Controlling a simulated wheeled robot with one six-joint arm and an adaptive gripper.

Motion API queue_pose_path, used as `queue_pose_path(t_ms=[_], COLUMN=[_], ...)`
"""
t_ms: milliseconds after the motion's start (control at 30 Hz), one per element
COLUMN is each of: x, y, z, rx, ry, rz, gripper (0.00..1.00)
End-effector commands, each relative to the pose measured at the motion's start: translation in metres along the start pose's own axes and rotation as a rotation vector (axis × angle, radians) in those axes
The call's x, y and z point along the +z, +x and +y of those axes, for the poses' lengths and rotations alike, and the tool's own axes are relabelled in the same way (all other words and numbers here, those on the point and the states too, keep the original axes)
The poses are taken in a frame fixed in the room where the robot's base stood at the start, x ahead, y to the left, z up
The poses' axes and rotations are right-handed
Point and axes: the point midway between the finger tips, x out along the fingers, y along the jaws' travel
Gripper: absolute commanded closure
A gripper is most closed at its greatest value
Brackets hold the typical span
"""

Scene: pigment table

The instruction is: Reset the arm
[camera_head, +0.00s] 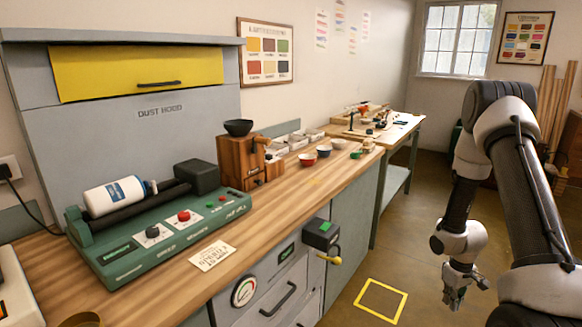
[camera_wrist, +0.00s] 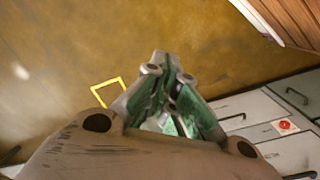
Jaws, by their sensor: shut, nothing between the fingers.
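My gripper (camera_head: 455,298) hangs at the end of my arm on the right of the head view, over the floor and clear of the wooden counter. In the wrist view its fingertips (camera_wrist: 167,62) meet, with nothing between them. The gripper points downward in the head view. Below it in the wrist view is the brown floor with part of a yellow square outline (camera_wrist: 108,92).
The wooden counter (camera_head: 290,195) carries a green roller machine (camera_head: 160,240), a wooden grinder (camera_head: 235,160) and several small bowls. A dust hood (camera_head: 150,140) stands behind. The floor by the yellow square (camera_head: 380,300) is free. Drawers (camera_wrist: 275,125) show in the wrist view.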

Motion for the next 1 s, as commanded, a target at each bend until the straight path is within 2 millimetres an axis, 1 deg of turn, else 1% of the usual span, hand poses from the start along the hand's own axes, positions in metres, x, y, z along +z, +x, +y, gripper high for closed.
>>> queue_pose_path(t_ms=[33,67,100,133,167,200,267,300,367,400,467,500,600,700,800,900,1000], x=[0.009,0.017,0.027,0.034,0.043,0.053,0.068,0.079,0.094,0.104,0.119,0.129,0.152,0.170,0.182,0.189,0.194], y=[-0.037,-0.057,-0.083,-0.102,-0.121,-0.145,-0.180,-0.202,-0.233,-0.252,-0.278,-0.294,-0.329,-0.358,-0.382,-0.404,-0.423], z=[0.001,0.000,-0.004,-0.007,-0.011,-0.017,-0.029,-0.038,-0.052,-0.063,-0.079,-0.089,-0.115,-0.138,-0.156,-0.166,-0.172], rx=[0.020,0.027,0.034,0.037,0.040,0.041,0.040,0.037,0.029,0.023,0.011,0.004,-0.017,-0.034,-0.039,-0.029,-0.012], ry=[0.040,0.067,0.101,0.126,0.151,0.183,0.225,0.252,0.287,0.307,0.335,0.349,0.376,0.386,0.382,0.364,0.341], rz=[-0.032,-0.055,-0.084,-0.102,-0.119,-0.137,-0.156,-0.165,-0.171,-0.172,-0.165,-0.154,-0.115,-0.045,0.063,0.185,0.290], gripper=[1.00,1.00,1.00,1.00,1.00,1.00,1.00,1.00,1.00,1.00,1.00,1.00,1.00,1.00,1.00,1.00,1.00])
